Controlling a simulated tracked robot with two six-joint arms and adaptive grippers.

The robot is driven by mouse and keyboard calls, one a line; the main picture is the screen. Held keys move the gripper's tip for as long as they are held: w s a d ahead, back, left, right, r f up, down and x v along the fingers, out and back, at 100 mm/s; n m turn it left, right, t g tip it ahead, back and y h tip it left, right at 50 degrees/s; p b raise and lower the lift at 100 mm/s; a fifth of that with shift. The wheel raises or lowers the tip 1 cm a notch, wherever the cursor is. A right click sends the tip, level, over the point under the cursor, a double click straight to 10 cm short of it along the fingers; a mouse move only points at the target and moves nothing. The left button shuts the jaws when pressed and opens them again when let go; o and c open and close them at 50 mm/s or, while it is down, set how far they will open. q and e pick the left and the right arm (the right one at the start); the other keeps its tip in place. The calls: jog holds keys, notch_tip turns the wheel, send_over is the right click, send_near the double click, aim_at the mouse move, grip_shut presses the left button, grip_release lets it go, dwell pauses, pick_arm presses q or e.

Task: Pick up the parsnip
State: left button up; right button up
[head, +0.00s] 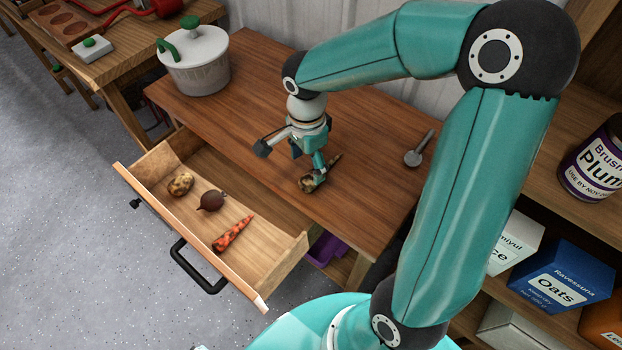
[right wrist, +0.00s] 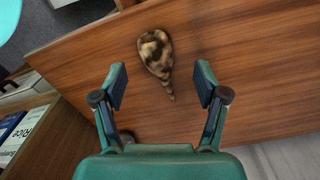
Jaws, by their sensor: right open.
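The parsnip (head: 310,182) lies on the wooden table top, near the edge above the open drawer. It is cream with dark brown patches and tapers to a thin tip. In the right wrist view the parsnip (right wrist: 156,54) lies ahead of the fingers, its tip pointing back between them. My right gripper (head: 290,158) is above the table, close over the parsnip and partly hiding it in the head view. My left gripper is not in view.
The open drawer (head: 152,161) holds a potato (head: 180,184), a beet-like root (head: 212,200) and a carrot (head: 233,233). A white lidded pot (head: 196,66) stands at the table's far left. A grey spoon-like utensil (head: 418,150) lies at the right. Shelves with boxes stand farther right.

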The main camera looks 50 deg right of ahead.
aim_at(310, 177)
jog(key=f, duration=0.4)
jog(key=shift+s+a+f, duration=0.1)
jog(key=shift+s+f, duration=0.1)
jog(key=shift+s, duration=0.2)
jog(key=shift+w+f, duration=0.1)
jog(key=shift+f, duration=0.45)
jog(key=c, duration=1.3)
